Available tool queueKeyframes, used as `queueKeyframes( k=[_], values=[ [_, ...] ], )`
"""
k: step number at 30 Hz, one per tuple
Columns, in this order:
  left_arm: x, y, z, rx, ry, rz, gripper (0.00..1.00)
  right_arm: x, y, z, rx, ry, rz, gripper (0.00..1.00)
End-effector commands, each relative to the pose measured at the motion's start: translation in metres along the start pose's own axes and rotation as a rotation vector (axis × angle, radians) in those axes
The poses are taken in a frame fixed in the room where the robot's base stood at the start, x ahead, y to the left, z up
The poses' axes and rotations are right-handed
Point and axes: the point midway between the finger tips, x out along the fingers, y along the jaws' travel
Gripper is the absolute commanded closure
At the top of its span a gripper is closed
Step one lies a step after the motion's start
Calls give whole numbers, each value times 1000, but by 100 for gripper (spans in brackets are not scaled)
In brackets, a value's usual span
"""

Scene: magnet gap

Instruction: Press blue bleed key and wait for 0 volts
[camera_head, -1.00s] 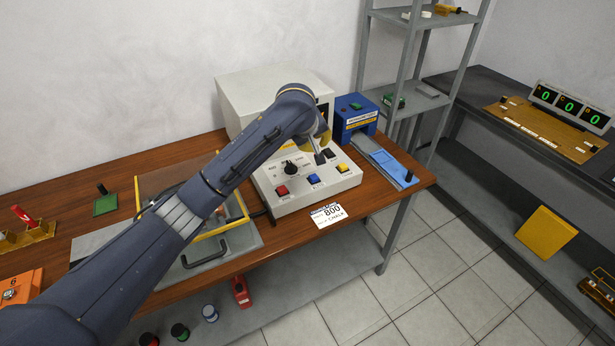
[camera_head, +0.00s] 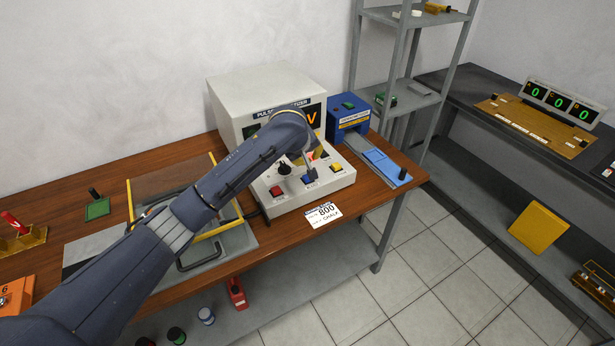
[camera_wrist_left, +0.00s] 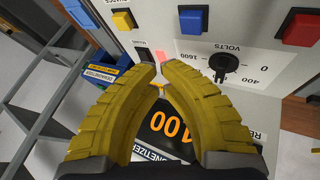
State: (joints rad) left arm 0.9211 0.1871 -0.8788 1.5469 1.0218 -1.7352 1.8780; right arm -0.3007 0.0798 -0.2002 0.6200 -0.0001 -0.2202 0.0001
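The blue key (camera_head: 307,181) sits between a red key (camera_head: 276,191) and a yellow key (camera_head: 336,168) on the white console (camera_head: 300,200). My left gripper (camera_head: 310,174) is above the console, close to the blue key in the head view. In the left wrist view its yellow fingers (camera_wrist_left: 161,72) are nearly together at the tips, with nothing held, and the blue key (camera_wrist_left: 193,19) lies apart beyond them. A pinkish-red lit square (camera_wrist_left: 163,58) is just past the tips. The orange display (camera_wrist_left: 168,126) shows digits ending in 00, partly hidden by the fingers. My right gripper is out of view.
A black dial (camera_wrist_left: 224,64) marked in volts is beside the keys. A blue unit (camera_head: 348,117) stands right of the console. A card reading 800 (camera_head: 322,213) is at the table's front edge. A yellow-framed box (camera_head: 190,205) stands to the left.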

Motion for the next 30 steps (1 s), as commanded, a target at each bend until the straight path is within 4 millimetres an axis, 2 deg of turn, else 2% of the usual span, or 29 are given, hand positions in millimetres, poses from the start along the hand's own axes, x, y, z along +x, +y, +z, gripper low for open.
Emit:
queueKeyframes(
  k=[6, 12, 26, 27, 30],
  values=[
    [17, -9, 10, -1, -1, -1, 100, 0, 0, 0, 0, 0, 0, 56],
    [26, -14, 14, -1, -1, -1, 100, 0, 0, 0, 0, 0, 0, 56],
    [29, -16, 16, 0, 0, 0, 100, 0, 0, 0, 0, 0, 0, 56],
    [29, -15, 16, 0, 0, 0, 95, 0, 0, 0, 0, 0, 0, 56],
    [29, -15, 16, 0, 0, 0, 100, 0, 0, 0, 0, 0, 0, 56]
  ],
)
